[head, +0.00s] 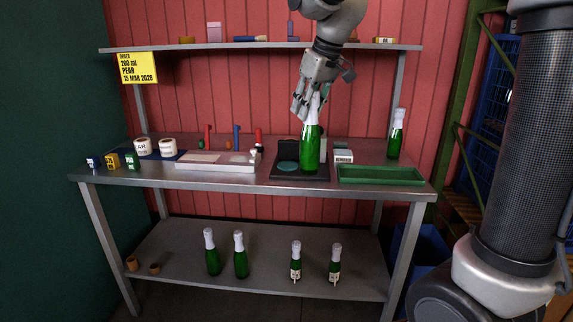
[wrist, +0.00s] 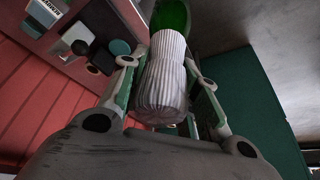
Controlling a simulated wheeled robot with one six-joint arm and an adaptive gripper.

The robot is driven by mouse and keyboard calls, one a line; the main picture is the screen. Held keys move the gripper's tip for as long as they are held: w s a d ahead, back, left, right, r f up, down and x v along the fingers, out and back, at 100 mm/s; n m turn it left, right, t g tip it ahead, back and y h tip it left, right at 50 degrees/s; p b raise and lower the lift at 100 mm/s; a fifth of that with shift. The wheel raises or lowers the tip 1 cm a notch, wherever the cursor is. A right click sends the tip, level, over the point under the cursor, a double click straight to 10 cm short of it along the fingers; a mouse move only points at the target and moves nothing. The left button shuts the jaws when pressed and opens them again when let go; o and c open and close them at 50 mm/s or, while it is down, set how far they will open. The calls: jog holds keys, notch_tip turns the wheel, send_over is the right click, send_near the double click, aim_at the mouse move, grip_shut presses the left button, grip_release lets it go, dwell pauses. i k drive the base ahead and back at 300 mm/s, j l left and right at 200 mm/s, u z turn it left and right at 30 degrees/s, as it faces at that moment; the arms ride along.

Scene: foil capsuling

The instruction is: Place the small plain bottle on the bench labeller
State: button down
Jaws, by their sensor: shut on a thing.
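My gripper (head: 309,108) is shut on the neck of a green bottle (head: 310,150) with a white foil top. The bottle hangs upright and shows no label on the side facing the head camera. In the wrist view my fingers (wrist: 167,75) lie on both sides of the ribbed white foil (wrist: 165,80), with green glass beyond. The bench labeller (head: 285,178), a dark flat unit with a round teal pad (head: 288,166), is on the bench. The bottle's base overlaps it in the head view; I cannot tell whether they touch.
A green tray (head: 380,176) lies right of the labeller, with another foil-topped bottle (head: 396,138) behind it. A pale tray (head: 215,166) and label rolls (head: 142,146) are left. The overhead shelf (head: 270,46) is close to my arm. Several bottles stand on the lower shelf (head: 180,250).

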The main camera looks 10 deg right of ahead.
aim_at(288, 165)
jog(key=i, duration=0.9)
